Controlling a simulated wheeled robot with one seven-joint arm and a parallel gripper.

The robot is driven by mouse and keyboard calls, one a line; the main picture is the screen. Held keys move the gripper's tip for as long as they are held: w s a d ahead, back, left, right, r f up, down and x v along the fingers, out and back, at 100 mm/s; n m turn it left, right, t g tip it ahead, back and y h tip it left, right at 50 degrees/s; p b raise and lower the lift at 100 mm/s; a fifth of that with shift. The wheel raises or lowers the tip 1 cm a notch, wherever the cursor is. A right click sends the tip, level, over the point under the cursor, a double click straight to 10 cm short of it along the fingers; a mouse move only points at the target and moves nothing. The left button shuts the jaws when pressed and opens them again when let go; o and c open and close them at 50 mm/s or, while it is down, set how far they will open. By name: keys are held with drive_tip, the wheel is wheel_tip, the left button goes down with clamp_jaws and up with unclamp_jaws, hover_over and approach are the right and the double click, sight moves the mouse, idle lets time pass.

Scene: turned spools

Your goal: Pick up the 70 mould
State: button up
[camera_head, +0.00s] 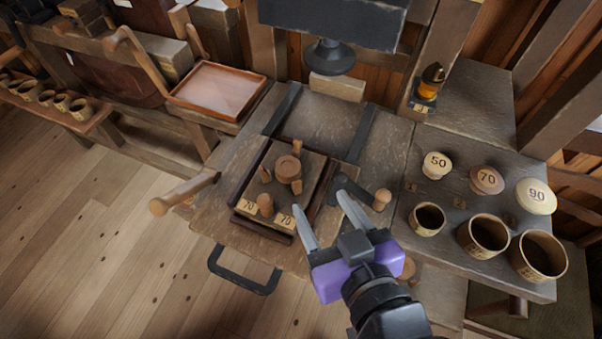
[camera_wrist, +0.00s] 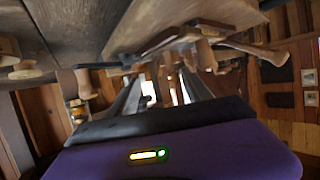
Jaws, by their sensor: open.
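A reddish-brown round-topped piece marked 70 (camera_head: 487,179) stands on the right side table in the head view. It is between a pale piece marked 50 (camera_head: 437,165) and a cream piece marked 90 (camera_head: 536,196). Of the marked pieces, this is the one that fits the 70 mould. My gripper (camera_head: 320,193) is open and empty, left of these pieces, over the front of the middle bench. In the wrist view my gripper's fingers (camera_wrist: 160,82) stand apart with nothing visible between them. I cannot make out the 70 piece in the wrist view.
Three hollow brown cups, the middle one (camera_head: 483,234), stand in front of the marked pieces. A dark-rimmed tray (camera_head: 243,225) with turned wooden parts and two 70 tags lies left of my gripper. A black press hangs above.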

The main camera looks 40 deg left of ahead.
sight(299, 184)
drive_tip(key=shift+s+a+r+n+g, duration=0.15)
drive_tip(key=shift+a+r+n+g, duration=0.1)
drive_tip(key=shift+a, duration=0.25)
drive_tip(key=shift+s+a+r+n+g, duration=0.15)
drive_tip(key=shift+a+r, duration=0.1)
drive_tip(key=shift+a, duration=0.2)
drive_tip(key=p+x, duration=0.1)
drive_tip(key=x, duration=0.6)
drive_tip(key=shift+a+f, duration=0.1)
drive_tip(key=shift+f, duration=0.2)
